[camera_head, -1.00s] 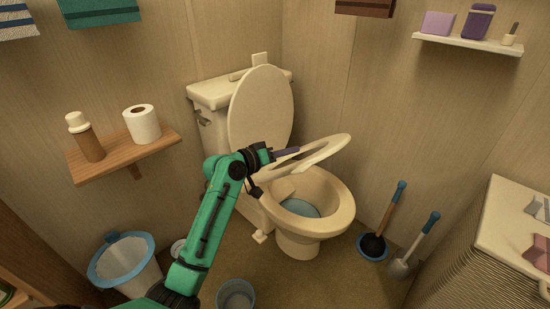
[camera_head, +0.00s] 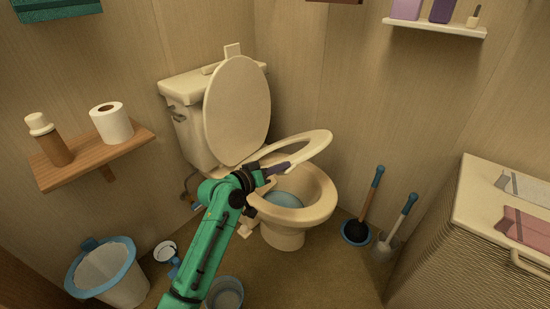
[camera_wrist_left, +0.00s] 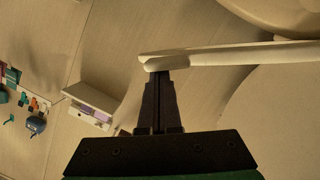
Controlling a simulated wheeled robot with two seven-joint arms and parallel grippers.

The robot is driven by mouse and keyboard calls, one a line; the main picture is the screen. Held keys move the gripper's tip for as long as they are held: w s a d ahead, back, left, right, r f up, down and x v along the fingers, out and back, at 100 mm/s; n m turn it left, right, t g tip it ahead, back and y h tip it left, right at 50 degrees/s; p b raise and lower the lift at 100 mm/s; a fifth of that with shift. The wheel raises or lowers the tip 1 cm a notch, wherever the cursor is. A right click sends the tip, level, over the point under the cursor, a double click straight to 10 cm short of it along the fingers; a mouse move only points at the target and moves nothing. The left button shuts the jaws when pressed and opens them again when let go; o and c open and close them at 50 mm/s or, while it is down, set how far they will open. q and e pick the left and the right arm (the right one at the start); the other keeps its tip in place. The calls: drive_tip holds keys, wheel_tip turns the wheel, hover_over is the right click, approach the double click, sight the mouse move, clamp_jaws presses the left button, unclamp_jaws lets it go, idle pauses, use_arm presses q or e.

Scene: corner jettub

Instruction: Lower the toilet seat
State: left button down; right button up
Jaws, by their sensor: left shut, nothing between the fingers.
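The cream toilet (camera_head: 318,205) stands against the back corner with its oval lid (camera_head: 237,110) upright against the tank. The ring-shaped seat (camera_head: 318,142) is tilted, raised partway above the bowl, with a gap below its front. My right gripper is not in view.
A wooden shelf (camera_head: 82,162) with a paper roll (camera_head: 112,124) and a bottle is at left. A blue-rimmed bin (camera_head: 118,280) and a small bucket (camera_head: 225,293) stand on the floor. A plunger (camera_head: 367,205) and brush (camera_head: 402,225) stand right of the bowl, beside a cabinet (camera_head: 475,210).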

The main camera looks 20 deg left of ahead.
use_arm(q)
drive_tip(key=s+d+f+m+y+b, duration=0.1)
drive_tip(key=d+f+m+b, duration=0.1)
drive_tip(key=f, duration=0.9)
drive_tip(key=s+d+f+m+y+b, duration=0.1)
drive_tip(key=d+f+m+b, duration=0.2)
drive_tip(key=f, duration=0.7)
drive_tip(key=shift+s+d+f+b, duration=0.4)
drive_tip(key=shift+d+b, duration=0.45)
drive_tip(key=shift+d, duration=0.15)
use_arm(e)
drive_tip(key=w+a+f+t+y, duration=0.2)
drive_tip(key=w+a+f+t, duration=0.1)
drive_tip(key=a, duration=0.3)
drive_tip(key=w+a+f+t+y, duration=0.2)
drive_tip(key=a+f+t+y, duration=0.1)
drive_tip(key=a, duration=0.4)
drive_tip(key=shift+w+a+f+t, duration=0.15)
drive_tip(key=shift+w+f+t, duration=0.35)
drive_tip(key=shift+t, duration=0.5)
use_arm(q)
drive_tip(key=shift+r, duration=0.1)
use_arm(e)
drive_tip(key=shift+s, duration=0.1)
